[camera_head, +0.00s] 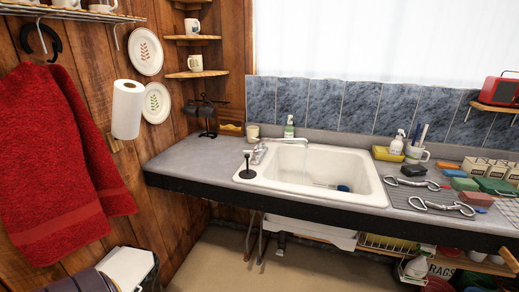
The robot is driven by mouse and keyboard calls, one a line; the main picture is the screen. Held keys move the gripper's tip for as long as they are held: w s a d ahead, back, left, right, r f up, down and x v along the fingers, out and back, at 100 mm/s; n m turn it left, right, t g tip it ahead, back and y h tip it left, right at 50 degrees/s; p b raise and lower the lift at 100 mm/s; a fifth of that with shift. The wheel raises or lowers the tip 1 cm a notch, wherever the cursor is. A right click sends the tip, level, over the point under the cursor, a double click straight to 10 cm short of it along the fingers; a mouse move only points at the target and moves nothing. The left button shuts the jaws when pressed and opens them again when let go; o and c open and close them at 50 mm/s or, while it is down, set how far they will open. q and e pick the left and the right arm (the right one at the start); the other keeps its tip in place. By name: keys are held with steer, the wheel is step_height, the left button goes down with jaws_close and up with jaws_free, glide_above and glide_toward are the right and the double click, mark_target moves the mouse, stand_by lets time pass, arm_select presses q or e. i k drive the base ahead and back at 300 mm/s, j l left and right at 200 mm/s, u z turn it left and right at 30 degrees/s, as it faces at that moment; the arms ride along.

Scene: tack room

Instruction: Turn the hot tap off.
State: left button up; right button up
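A chrome tap (262,151) stands at the left rear corner of the white sink (372,185). Its spout (290,141) reaches right over the basin, and a faint pale streak that looks like running water falls from its end. The tap's handles are too small to tell hot from cold or how far each is turned. A thin black upright object with a round base (247,173) stands just left of the sink, in front of the tap. Neither of my grippers is in view.
A cup (252,131) and soap bottle (289,127) stand behind the tap. Right of the sink lie metal tools (440,206), brushes and boxes. A red towel (60,150) and paper roll (127,108) hang at left.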

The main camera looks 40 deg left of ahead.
mark_target(255, 151)
steer(key=u, duration=1.25)
steer(key=i+j+z, duration=0.4)
steer(key=z, duration=0.15)
